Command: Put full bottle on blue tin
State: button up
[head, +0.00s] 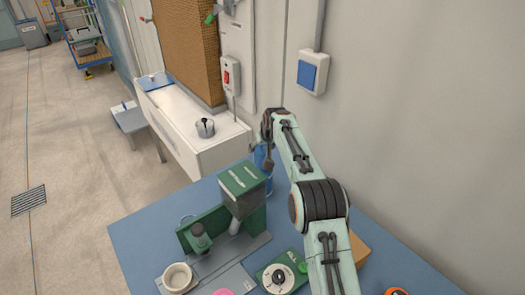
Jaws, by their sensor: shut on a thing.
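My gripper (268,163) points down at the back edge of the blue table, at the end of my arm. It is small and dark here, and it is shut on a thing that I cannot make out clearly. A blue object (260,155) shows right beside and behind the gripper, partly covered by it. It may be the blue tin, but I cannot tell for sure, nor whether it touches the gripper. I cannot pick out the full bottle with certainty.
A green machine with a box-like top (244,184) stands just left of my gripper. In front are a cream cup (178,278), a pink disc (223,292) and a green dial device (281,278). A cardboard box (358,248) is right of my arm. A wall stands behind.

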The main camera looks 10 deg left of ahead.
aim_at(263, 153)
jog(key=shift+f, duration=0.7)
jog(key=shift+s+f, duration=0.1)
jog(key=shift+f, duration=0.7)
jog(key=o, duration=1.2)
jog(key=shift+o, duration=0.2)
jog(key=shift+r, duration=0.1)
jog(key=shift+a+r, duration=0.1)
jog(key=shift+r, duration=0.25)
jog(key=v, duration=1.2)
jog(key=shift+r, duration=0.35)
